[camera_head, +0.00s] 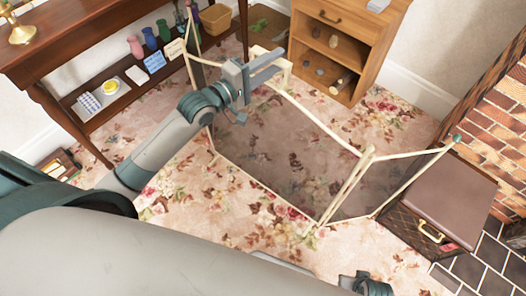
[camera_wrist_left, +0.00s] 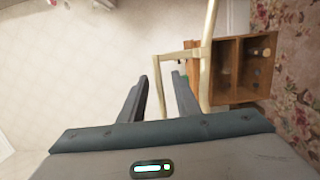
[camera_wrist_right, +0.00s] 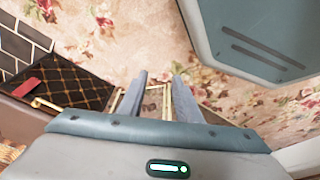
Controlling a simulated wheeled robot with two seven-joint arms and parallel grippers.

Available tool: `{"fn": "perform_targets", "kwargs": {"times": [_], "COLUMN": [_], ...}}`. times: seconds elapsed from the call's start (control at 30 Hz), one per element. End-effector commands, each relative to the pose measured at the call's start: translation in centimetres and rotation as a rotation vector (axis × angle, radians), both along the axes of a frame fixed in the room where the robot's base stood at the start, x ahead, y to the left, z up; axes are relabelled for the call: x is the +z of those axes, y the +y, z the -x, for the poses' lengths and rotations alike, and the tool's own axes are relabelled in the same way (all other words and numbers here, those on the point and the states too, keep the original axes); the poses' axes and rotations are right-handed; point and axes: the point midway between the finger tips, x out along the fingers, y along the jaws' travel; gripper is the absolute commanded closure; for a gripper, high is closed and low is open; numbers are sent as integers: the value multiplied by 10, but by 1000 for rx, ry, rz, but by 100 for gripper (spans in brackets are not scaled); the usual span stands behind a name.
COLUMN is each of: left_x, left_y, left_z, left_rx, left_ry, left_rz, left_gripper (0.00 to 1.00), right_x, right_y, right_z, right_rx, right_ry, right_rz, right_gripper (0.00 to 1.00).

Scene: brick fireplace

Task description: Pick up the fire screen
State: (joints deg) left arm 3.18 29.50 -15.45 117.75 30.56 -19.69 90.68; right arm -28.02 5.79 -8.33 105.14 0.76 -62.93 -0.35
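The fire screen (camera_head: 290,158) stands unfolded on the floral carpet, with cream bars and see-through dark mesh panels. My left gripper (camera_head: 278,65) is open at the top of its far side. In the left wrist view, the screen's cream top bar (camera_wrist_left: 207,45) runs just beyond the fingers, and a short cream piece reaches between the two fingertips (camera_wrist_left: 161,82). I cannot tell whether they touch it. My right gripper is low at the bottom edge of the head view, mostly cut off. In the right wrist view its fingers (camera_wrist_right: 155,88) are apart, with cream bars beyond them.
A dark wooden console table (camera_head: 110,35) with vases and small items stands at the left. A wooden cabinet (camera_head: 345,20) with open shelves stands behind the screen. A brown-lidded box (camera_head: 445,195) sits at the right by the brick fireplace (camera_head: 500,125). Carpet before the screen is bare.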

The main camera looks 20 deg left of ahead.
Motion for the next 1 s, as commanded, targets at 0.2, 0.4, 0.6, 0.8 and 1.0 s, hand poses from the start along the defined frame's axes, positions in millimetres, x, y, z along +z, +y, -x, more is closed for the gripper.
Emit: {"fn": "perform_targets", "kwargs": {"times": [0.2, 0.4, 0.6, 0.8, 1.0], "left_x": [3, 2, 1, 1, 1], "left_y": [-7, -17, -19, -19, -19], "left_z": [-22, -41, -44, -44, -44], "left_rx": [0, 0, 0, 0, 0], "left_ry": [-4, -2, -1, -1, -1], "left_rz": [0, 1, 0, 0, 0], "left_gripper": [70, 70, 70, 70, 80], "right_x": [-1, -7, -10, -9, -7], "right_y": [0, -1, -1, -1, -1], "right_z": [-1, 2, 3, 1, -1], "right_rx": [0, -1, -1, -1, 0], "right_ry": [-6, 4, 7, 3, -2], "right_rz": [-1, 0, 1, 0, 0], "right_gripper": [69, 69, 69, 69, 69]}}
